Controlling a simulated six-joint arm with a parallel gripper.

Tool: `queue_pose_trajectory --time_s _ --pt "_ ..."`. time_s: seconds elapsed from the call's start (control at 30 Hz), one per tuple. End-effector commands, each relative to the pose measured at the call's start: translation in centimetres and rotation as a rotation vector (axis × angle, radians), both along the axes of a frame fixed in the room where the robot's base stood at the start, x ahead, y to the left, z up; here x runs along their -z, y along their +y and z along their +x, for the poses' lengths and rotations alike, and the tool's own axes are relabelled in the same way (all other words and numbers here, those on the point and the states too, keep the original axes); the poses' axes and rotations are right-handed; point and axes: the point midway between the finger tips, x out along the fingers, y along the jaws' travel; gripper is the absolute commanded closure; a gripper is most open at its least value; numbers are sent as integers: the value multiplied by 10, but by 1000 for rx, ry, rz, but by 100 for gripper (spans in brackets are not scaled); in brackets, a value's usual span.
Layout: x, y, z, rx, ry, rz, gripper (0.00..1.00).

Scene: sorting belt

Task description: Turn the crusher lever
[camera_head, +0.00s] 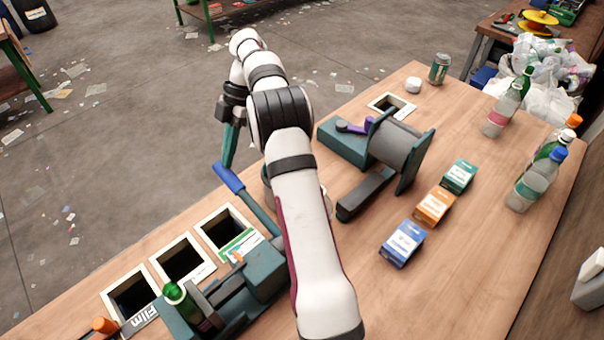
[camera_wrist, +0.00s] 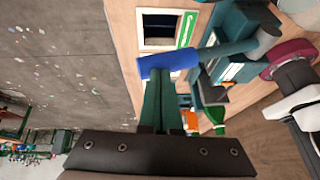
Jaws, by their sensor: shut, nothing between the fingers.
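The crusher (camera_head: 262,268) is a teal machine at the table's front left, with a green bottle (camera_head: 184,304) lying in it. Its lever (camera_head: 260,213) slants up and out past the table edge, ending in a blue grip (camera_head: 228,177). The grip also shows in the wrist view (camera_wrist: 168,63), just beyond my fingertips. My gripper (camera_head: 227,165) points down with its teal fingers shut and empty, its tips right at the blue grip. The wrist view shows the closed fingers (camera_wrist: 160,76) against or very near the grip; I cannot tell whether they touch.
Framed openings (camera_head: 182,260) line the table's left edge. A second teal machine with a grey drum (camera_head: 395,143) stands right of my arm. Small boxes (camera_head: 434,205), bottles (camera_head: 535,180) and a can (camera_head: 439,68) stand further right. Open floor lies left of the table.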

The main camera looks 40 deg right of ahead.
Motion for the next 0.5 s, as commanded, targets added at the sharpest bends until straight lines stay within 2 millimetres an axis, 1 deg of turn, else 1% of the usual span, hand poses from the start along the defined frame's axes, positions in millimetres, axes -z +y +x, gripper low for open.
queue_pose_trajectory --time_s 0.1,0.2,0.5 --pt "11 0 5 0 1 0 100" --pt "16 0 8 -1 1 -1 100" --pt "25 0 11 2 1 0 100"
